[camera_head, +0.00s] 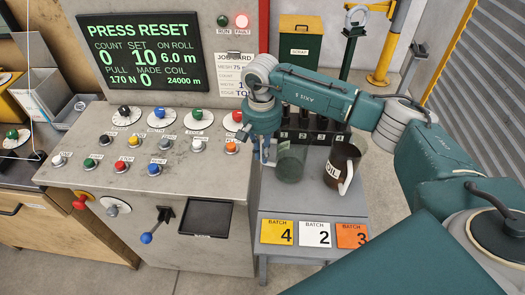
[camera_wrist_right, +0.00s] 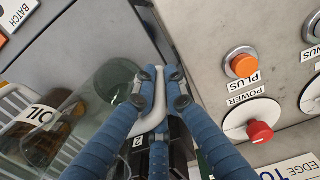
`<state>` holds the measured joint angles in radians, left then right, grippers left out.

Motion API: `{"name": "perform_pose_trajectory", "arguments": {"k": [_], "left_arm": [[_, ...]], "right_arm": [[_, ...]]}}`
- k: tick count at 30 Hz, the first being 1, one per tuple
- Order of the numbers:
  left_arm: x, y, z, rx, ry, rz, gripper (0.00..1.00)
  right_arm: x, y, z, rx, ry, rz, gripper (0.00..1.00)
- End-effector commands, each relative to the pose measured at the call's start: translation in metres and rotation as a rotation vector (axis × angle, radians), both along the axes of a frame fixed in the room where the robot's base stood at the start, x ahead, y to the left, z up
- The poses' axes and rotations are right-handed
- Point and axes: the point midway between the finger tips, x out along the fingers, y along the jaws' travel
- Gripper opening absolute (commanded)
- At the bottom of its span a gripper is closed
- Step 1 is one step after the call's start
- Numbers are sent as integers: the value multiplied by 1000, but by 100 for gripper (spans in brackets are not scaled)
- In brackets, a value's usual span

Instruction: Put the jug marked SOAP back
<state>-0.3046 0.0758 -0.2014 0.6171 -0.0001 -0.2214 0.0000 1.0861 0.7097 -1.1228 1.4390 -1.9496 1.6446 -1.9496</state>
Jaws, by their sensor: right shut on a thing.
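A clear jug with green contents (camera_head: 290,163) is at the left side of the small grey side table (camera_head: 312,203); its marking is not visible. My right gripper (camera_head: 264,158) is at its left side. In the right wrist view my right gripper (camera_wrist_right: 160,76) is shut on the pale handle (camera_wrist_right: 150,117) of this green jug (camera_wrist_right: 117,76). Whether the jug rests on the table or hangs just above it, I cannot tell. A jug marked OIL (camera_head: 341,166) with dark brown contents is to its right; it also shows in the wrist view (camera_wrist_right: 40,117). My left gripper is not in view.
The control panel (camera_head: 130,180) with several buttons and knobs is close to the left of my right gripper. Dark numbered holders (camera_head: 318,128) stand behind the jugs. Yellow, white and orange BATCH cards (camera_head: 314,234) lie at the table's front. A green SCRAP bin (camera_head: 299,45) stands behind.

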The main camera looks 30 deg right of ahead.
Motion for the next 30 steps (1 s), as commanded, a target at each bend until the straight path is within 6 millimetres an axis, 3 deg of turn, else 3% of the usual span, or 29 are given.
{"name": "perform_pose_trajectory", "arguments": {"k": [4,6,8,18,20,30], "left_arm": [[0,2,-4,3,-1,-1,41],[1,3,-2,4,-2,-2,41],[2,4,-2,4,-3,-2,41],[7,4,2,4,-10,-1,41],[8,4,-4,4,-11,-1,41],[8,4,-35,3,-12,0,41]], "right_arm": [[0,0,-2,-1,-1,0,0],[0,0,-2,0,0,0,21],[0,0,-1,0,0,-1,29],[0,0,3,0,0,-1,29],[1,0,5,1,-3,-1,29],[2,1,72,2,-7,0,29]]}}
